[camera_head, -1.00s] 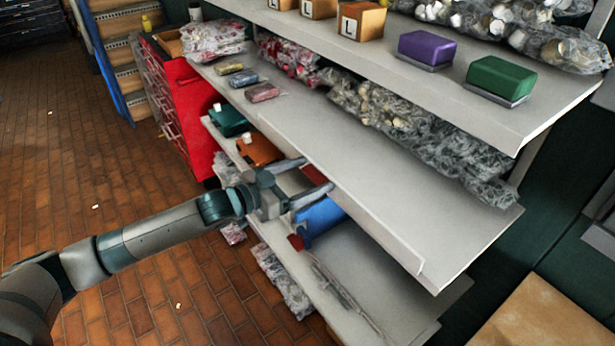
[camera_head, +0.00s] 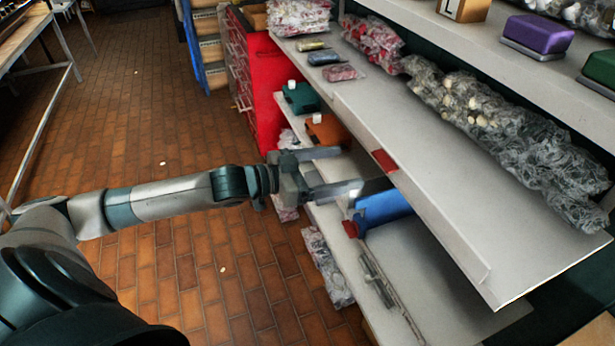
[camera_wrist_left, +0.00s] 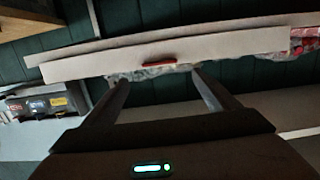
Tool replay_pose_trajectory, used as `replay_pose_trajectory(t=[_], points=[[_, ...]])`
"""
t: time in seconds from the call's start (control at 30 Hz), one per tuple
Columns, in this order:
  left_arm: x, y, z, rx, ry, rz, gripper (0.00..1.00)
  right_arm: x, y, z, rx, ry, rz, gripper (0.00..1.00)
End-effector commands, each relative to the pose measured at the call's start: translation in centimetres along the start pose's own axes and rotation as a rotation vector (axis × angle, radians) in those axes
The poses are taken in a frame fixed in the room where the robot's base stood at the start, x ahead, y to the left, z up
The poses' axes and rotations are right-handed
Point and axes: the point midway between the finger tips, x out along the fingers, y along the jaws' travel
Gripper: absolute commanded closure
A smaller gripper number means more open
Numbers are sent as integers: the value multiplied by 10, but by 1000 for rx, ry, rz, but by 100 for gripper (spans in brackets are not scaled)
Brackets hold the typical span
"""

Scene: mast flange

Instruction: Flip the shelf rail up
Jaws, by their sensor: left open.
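The shelf rail (camera_head: 440,224) is a long pale strip along the front edge of the middle shelf. A red tab (camera_head: 385,160) marks its middle. In the left wrist view, the rail (camera_wrist_left: 220,49) runs across the picture, with its red tab (camera_wrist_left: 158,62) just beyond and between the fingers. My left gripper (camera_head: 351,170) is open and empty, in front of the rail with its fingertips pointing at the red tab. They appear short of it. The open fingers also show in the left wrist view (camera_wrist_left: 160,78). My right gripper is not in view.
Below the rail, a lower shelf holds a blue object (camera_head: 383,207), an orange box (camera_head: 328,130) and a green box (camera_head: 302,98). Bagged goods (camera_head: 500,125) lie on the middle shelf. A red cabinet (camera_head: 262,85) stands behind.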

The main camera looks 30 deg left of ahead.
Motion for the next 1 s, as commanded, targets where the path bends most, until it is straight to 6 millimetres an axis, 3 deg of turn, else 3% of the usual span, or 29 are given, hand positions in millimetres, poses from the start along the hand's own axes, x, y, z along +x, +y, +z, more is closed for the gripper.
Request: replay_pose_trajectory(t=[0.1,0.5,1.0], points=[[-17,1,3,3,-4,1,19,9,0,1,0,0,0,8],[-55,-1,1,1,-1,-2,19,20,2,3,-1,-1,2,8],[-73,0,-2,3,1,0,19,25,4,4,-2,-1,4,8]])
